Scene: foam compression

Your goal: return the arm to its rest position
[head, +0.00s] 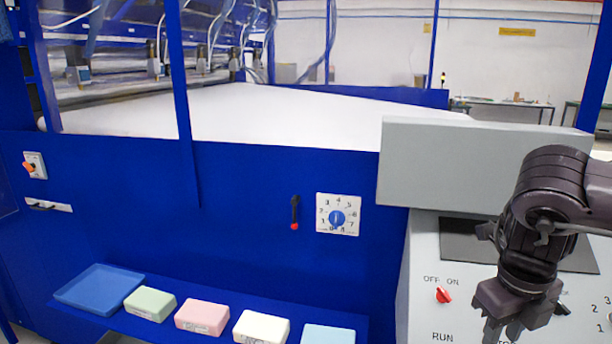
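My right arm comes in from the right, with its gripper (503,328) pointing down in front of the grey control console (425,262). The fingers run down to the picture's bottom edge. I cannot tell whether they are open or shut, and I see nothing held between them. The gripper hides part of the console's lower panel. My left gripper is not in view.
A red OFF/ON switch (443,295) sits left of the gripper. A numbered dial (338,215) and a black lever with a red tip (295,213) are on the blue machine panel (250,190). A blue tray (98,288) and several foam blocks (202,317) lie on the blue shelf.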

